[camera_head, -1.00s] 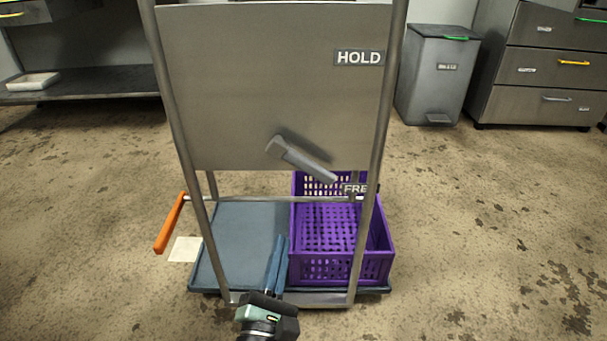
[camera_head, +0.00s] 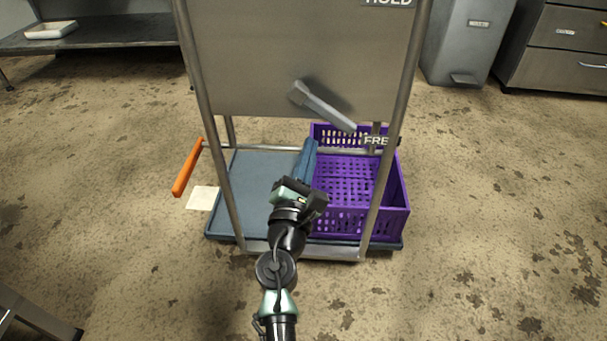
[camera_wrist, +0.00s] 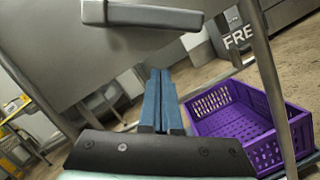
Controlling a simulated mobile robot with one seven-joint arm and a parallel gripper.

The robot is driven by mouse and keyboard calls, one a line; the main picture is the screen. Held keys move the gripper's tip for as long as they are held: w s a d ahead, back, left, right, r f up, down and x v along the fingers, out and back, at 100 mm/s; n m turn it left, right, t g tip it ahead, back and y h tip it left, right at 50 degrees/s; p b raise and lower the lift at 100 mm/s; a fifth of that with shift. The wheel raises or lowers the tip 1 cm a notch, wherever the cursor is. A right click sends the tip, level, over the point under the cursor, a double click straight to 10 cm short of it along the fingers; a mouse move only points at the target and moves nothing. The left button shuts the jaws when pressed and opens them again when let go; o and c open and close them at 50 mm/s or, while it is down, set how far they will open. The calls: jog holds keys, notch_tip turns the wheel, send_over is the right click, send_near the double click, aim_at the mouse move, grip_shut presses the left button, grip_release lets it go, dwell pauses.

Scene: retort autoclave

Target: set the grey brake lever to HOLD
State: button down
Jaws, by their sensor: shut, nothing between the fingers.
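The grey brake lever (camera_head: 322,106) is on the grey panel (camera_head: 270,60) of the cart. It slopes down to the right, its free end beside the FREE label (camera_head: 377,141). The HOLD label (camera_head: 388,2) is at the panel's upper right, cut by the top edge. The lever also shows in the wrist view (camera_wrist: 150,17), at the top and above my fingers. My gripper (camera_head: 309,146) has its blue fingers shut with nothing between them. In the head view the fingertips are below the lever, apart from it. They point up toward the panel's lower edge in the wrist view (camera_wrist: 160,78).
A purple crate (camera_head: 402,205) stands on the cart's blue deck (camera_head: 250,185), right of my gripper. Metal uprights (camera_head: 386,170) flank the panel. An orange handle (camera_head: 187,167) juts out at left. A bin (camera_head: 467,40) and drawers stand behind.

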aim_at(324, 111)
jog(key=d+r+p, duration=0.2)
jog(key=r, duration=0.1)
jog(key=shift+d+r, duration=0.15)
jog(key=shift+d, duration=0.05)
